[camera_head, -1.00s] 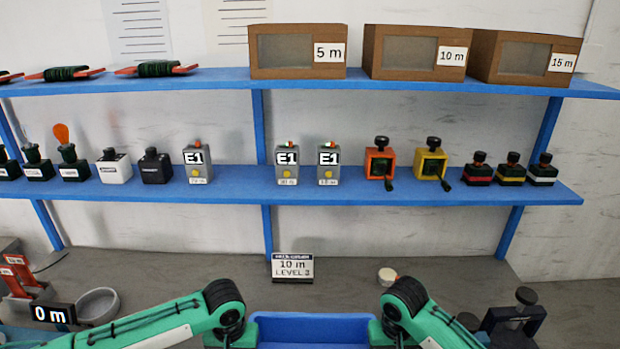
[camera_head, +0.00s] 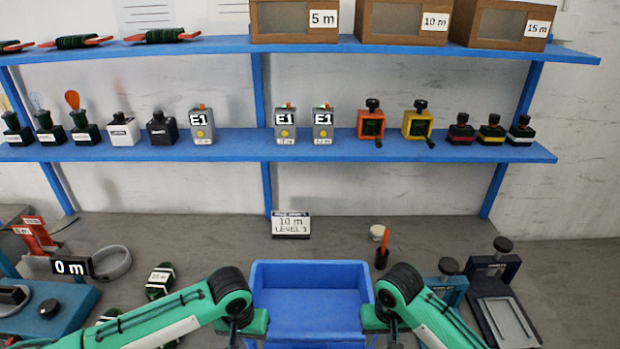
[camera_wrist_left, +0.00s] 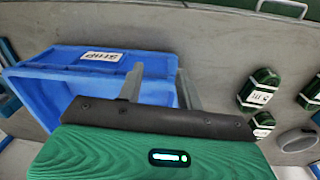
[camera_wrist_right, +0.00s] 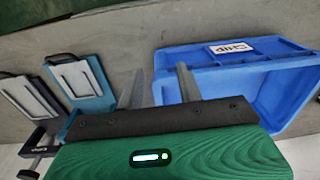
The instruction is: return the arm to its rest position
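My left gripper (camera_head: 250,328) is at the left side of a blue bin (camera_head: 310,268), below the black wrist joint of the green arm. My right gripper (camera_head: 376,322) is at the bin's right side. In the head view the fingertips are hidden.
Green cable reels (camera_head: 160,281) lie left of the bin, near a grey round dish (camera_head: 112,263) and a 0 m display (camera_head: 72,267). A clamp fixture (camera_head: 505,310) stands at right. Blue shelves (camera_head: 230,146) hold boxes and devices.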

